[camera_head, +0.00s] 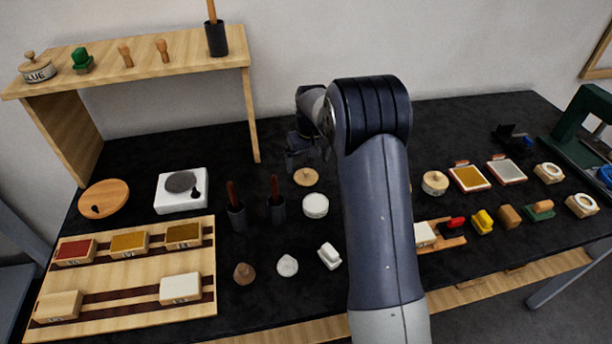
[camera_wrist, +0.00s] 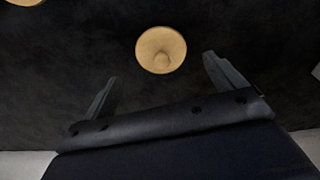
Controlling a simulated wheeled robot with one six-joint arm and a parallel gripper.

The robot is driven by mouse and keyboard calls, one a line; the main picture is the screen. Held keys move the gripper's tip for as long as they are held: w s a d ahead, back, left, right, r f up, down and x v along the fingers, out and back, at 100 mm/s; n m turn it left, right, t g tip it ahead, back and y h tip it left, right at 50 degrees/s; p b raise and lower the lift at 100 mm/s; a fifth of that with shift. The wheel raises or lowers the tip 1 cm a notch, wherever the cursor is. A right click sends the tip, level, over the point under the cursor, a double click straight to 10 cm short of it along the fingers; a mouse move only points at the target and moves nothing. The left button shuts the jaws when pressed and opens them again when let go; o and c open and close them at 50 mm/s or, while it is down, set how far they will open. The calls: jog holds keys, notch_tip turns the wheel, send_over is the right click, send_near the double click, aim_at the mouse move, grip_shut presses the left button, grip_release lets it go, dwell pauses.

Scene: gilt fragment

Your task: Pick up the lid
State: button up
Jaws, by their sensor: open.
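The lid (camera_head: 306,177) is a pale round wooden disc with a small knob. It lies on the black table, just left of my arm and behind an open white round jar. In the wrist view the lid (camera_wrist: 160,50) appears whole, knob toward the camera. My gripper (camera_wrist: 160,68) is open and empty, with one finger on either side of the lid's lower edge in that view and apart from it. In the head view my gripper (camera_head: 303,152) is dark, partly hidden by my arm, and appears above the table near the lid.
The white jar (camera_head: 315,205) stands in front of the lid. Two dark holders (camera_head: 276,211) with upright handles stand to the left. A lidded round pot (camera_head: 434,183) is right of my arm. A wooden shelf (camera_head: 185,47) stands at back left.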

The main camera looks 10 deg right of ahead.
aim_at(306, 170)
jog(key=shift+w+a+f+p, duration=0.1)
jog(key=shift+f+p, duration=0.1)
jog(key=shift+f, duration=0.6)
jog(key=shift+w+f+p, duration=0.1)
jog(key=shift+f+p, duration=0.05)
jog(key=shift+f, duration=0.6)
jog(key=shift+w+a+f+p, duration=0.1)
jog(key=shift+f+p, duration=0.1)
jog(key=shift+f, duration=0.6)
jog(key=c, duration=1.1)
